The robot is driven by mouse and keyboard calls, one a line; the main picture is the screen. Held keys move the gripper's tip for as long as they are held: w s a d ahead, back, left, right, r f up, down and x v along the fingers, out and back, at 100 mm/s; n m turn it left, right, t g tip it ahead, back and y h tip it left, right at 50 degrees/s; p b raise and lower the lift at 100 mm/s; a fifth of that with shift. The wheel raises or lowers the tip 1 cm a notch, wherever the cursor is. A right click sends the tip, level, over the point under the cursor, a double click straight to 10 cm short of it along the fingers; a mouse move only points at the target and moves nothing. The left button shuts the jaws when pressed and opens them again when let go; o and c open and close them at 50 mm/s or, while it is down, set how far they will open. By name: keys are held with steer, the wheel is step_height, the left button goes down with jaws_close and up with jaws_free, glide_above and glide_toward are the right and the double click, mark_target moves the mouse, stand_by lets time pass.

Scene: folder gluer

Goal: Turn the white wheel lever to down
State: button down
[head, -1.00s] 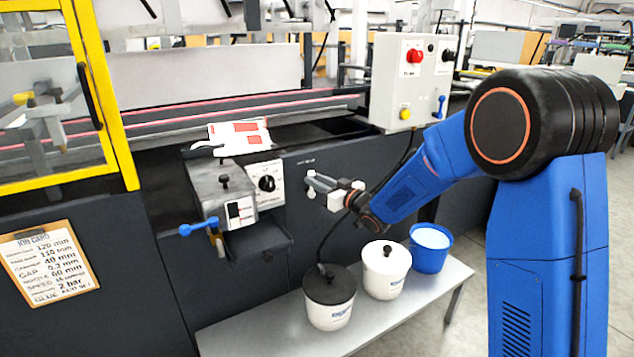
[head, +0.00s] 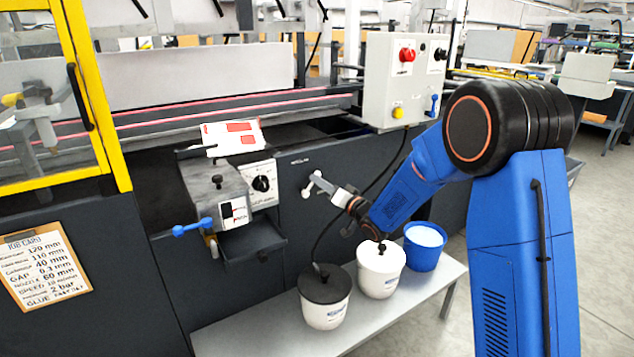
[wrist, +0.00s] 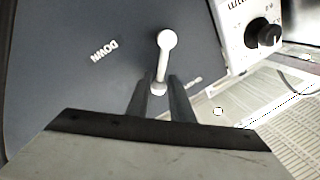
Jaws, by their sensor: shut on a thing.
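The white wheel lever (wrist: 166,62) is a short white bar with a round end, on the dark machine panel. It shows small in the head view (head: 308,189), left of my gripper (head: 328,186). In the wrist view my gripper (wrist: 160,88) is shut on the lever's lower end, one dark finger on each side. The lever's round upper end is free of the fingers. The word DOWN (wrist: 104,51) is printed on the panel left of the lever. Another small label right of the fingers is too small to read.
A dial box (head: 262,184) and a grey unit with a blue-handled valve (head: 192,228) are left of the lever. Below stand two white lidded pots (head: 381,272) and a blue bucket (head: 425,247) on a bench (head: 270,338). A control box (head: 405,85) is above right.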

steer(key=shift+w+d+f+m+t+h, duration=0.3)
steer(key=shift+f+m, duration=0.55)
steer(key=shift+m, duration=1.2)
steer(key=shift+w+d+f+m+t+h, duration=0.1)
steer(key=shift+d+f+m+t+h, duration=0.4)
steer(key=shift+m, duration=1.6)
steer(key=shift+w+d+f+m+t+h, duration=0.15)
steer(key=shift+f+m+t, duration=0.35)
steer(key=shift+f+m, duration=1.1)
steer(key=shift+r+m, duration=0.3)
steer(key=shift+m, duration=0.35)
steer(key=c, duration=1.6)
jaws_free()
steer(key=shift+w, duration=0.1)
steer(key=shift+o, duration=0.2)
steer(key=v, duration=1.7)
steer(key=shift+s, duration=0.25)
